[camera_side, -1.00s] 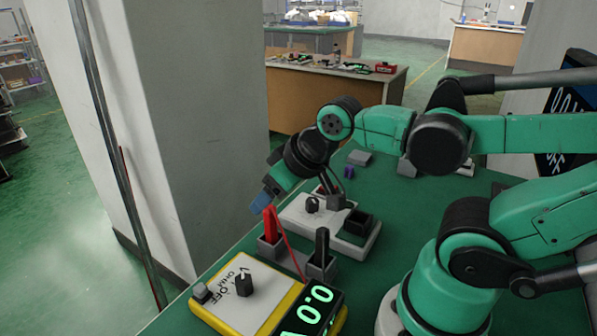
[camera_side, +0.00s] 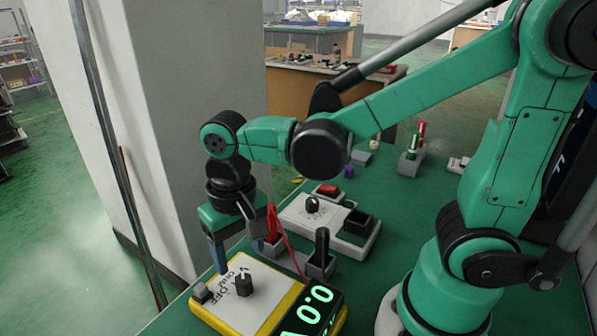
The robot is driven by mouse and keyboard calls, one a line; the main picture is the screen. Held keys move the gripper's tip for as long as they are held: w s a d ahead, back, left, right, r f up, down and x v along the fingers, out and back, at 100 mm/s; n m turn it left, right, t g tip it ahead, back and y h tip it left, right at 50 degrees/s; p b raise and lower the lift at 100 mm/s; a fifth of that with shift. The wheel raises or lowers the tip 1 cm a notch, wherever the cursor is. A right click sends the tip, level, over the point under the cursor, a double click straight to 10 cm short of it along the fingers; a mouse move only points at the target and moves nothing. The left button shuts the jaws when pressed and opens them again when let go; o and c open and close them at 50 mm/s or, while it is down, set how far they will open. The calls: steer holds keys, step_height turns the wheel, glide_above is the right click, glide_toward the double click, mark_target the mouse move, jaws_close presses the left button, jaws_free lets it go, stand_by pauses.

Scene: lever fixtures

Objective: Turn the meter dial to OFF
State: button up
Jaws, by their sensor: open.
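The meter is a yellow box (camera_side: 277,309) with a white face at the front of the green table. Its black dial (camera_side: 244,284) stands up from the face, with lettering including "OFF" and "OHM" beside it. The dial's exact pointing direction is hard to tell. My gripper (camera_side: 238,257) is open, pointing down with blue-grey fingertips, above and behind the meter's far edge. It appears apart from the dial and holds nothing visible.
A red probe (camera_side: 271,224) and a black probe (camera_side: 321,246) stand in grey holders just behind the meter, with a red cable. A white fixture with a black knob (camera_side: 312,205) sits farther back. A wall column (camera_side: 205,100) stands at the left.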

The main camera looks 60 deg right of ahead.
mark_target(243, 279)
steer(key=shift+a+f, duration=0.2)
steer(key=shift+f, duration=2.75)
jaws_close()
